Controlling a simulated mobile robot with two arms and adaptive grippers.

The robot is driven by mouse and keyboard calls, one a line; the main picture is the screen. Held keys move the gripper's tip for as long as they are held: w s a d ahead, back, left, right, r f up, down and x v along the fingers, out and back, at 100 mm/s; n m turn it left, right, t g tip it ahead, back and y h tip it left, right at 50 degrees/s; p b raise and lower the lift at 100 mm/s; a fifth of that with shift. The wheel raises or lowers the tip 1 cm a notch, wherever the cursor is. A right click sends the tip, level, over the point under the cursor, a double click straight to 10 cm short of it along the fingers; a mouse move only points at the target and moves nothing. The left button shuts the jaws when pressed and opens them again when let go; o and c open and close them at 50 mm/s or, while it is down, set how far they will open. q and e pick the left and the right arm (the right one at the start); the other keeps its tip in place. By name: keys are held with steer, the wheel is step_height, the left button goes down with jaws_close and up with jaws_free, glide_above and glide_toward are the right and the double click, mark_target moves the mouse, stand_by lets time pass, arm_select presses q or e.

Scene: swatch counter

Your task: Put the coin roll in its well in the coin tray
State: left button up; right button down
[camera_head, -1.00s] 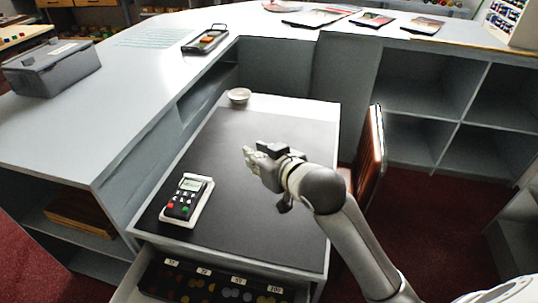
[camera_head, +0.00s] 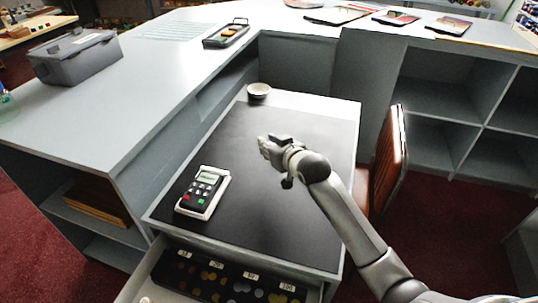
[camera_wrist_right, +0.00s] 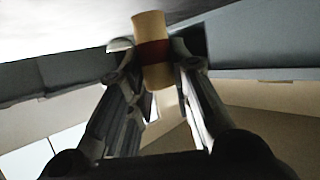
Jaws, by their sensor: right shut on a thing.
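The coin roll (camera_wrist_right: 152,50) shows in the right wrist view as a tan cylinder with a dark red band. My right gripper (camera_wrist_right: 152,55) is shut on it, with a finger on each side of the band. In the head view my right gripper (camera_head: 266,148) is over the dark desk top, and the roll cannot be made out there. The coin tray (camera_head: 230,283) is black with white number labels and several coins in its wells. It lies in the open drawer (camera_head: 145,283) below the desk's front edge, nearer than my gripper. My left gripper is not in view.
A card terminal (camera_head: 203,192) lies on the left of the desk mat (camera_head: 270,215). A brown chair (camera_head: 391,160) is close to the desk's right side. The mat's middle is clear.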

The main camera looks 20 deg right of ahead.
steer(key=shift+w+f, duration=0.35)
steer(key=shift+f, duration=1.65)
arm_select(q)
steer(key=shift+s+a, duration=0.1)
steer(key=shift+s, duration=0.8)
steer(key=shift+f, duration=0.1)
arm_select(e)
steer(key=c, duration=1.7)
jaws_free()
steer(key=shift+f, duration=0.2)
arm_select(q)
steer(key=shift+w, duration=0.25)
arm_select(e)
steer(key=o, duration=0.4)
